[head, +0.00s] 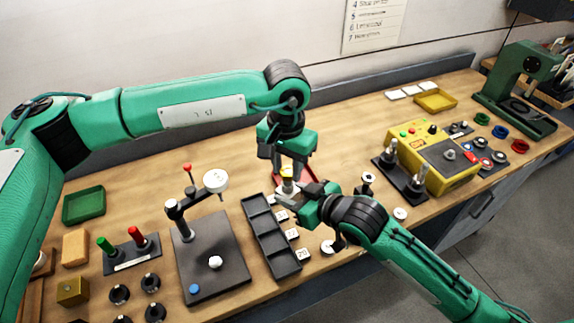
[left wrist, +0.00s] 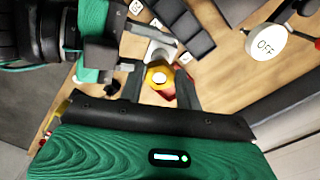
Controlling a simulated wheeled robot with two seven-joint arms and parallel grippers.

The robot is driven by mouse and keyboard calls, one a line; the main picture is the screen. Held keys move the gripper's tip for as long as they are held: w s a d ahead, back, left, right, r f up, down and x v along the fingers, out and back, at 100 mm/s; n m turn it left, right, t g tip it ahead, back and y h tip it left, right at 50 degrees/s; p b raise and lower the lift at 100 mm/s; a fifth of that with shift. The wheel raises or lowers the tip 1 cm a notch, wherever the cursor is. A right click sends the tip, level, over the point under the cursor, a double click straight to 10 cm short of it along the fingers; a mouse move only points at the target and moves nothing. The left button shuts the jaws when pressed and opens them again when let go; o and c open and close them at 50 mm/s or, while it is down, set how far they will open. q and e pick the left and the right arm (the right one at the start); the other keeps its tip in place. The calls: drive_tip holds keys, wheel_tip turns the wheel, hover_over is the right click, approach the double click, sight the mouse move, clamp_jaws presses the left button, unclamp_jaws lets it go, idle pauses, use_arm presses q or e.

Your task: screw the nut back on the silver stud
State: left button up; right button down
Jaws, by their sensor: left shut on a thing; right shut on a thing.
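My left gripper (head: 288,168) points down at the middle of the table and is shut on a yellow nut (head: 286,172). In the left wrist view the nut (left wrist: 160,76) sits between the dark fingers, with a pale round centre. My right gripper (head: 297,190) comes in from the right, shut on a pale silver piece (head: 287,187) just below the nut. That piece, seemingly the silver stud, also shows beside the nut in the left wrist view (left wrist: 159,51). I cannot tell whether their threads are engaged; the fingers hide part of both.
A red tray (head: 309,177) lies behind the grippers. A dark compartment tray (head: 265,238) and a black plate with a post and white OFF disc (head: 216,181) stand left. A yellow box (head: 437,160) and a dark stand with silver posts (head: 403,180) stand right. The back middle is clear.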

use_arm(q)
drive_tip(key=m, duration=0.3)
drive_tip(key=shift+s+d, duration=0.1)
drive_tip(key=shift+s, duration=0.1)
drive_tip(key=o, duration=1.7)
drive_tip(key=shift+o, duration=0.2)
drive_tip(key=shift+d, duration=0.1)
drive_tip(key=n, duration=0.2)
drive_tip(key=shift+n, duration=0.4)
drive_tip(key=n, duration=0.3)
drive_tip(key=shift+n, duration=0.4)
